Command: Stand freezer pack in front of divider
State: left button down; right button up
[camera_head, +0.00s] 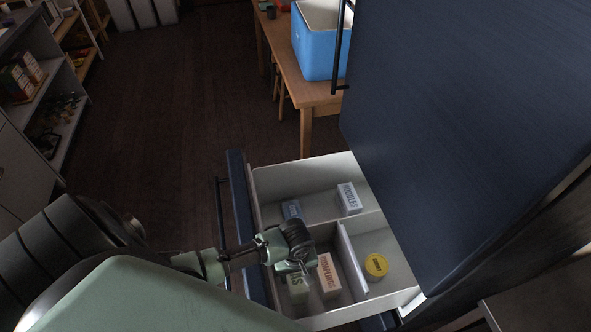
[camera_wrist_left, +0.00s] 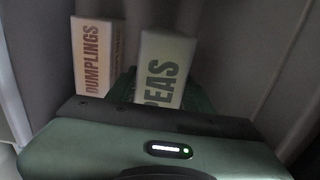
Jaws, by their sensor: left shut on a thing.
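The freezer drawer (camera_head: 300,171) is pulled open and split by pale dividers, one running lengthwise (camera_head: 350,259). The pale PEAS pack (camera_head: 298,287) is in the near-left compartment, by the drawer front. It also shows in the left wrist view (camera_wrist_left: 165,65), slightly tilted in that picture. My left gripper (camera_head: 291,269) reaches down into that compartment and is shut on the PEAS pack, hiding part of it. The DUMPLINGS pack (camera_head: 329,275) stands just right of it; in the left wrist view (camera_wrist_left: 98,55) it is left of the PEAS pack. My right gripper is not in view.
A NOODLES pack (camera_head: 348,199) and a bluish pack (camera_head: 291,209) are in the far compartment. A round yellow-lidded tub (camera_head: 376,265) is in the right one. The dark blue door (camera_head: 460,130) overhangs the right side. A table (camera_head: 285,62) holds a blue cooler (camera_head: 314,50).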

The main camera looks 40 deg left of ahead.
pick_arm(q)
jog(key=shift+f+b, duration=0.55)
jog(key=shift+f, duration=1.95)
jog(key=shift+f, duration=0.2)
jog(key=c, duration=0.6)
grip_release()
jog(key=shift+r, duration=0.1)
jog(key=shift+r, duration=0.3)
notch_tip(320, 180, up, 12)
jog(key=p, duration=0.2)
jog(key=shift+f+p, duration=0.2)
jog(key=shift+p, duration=0.15)
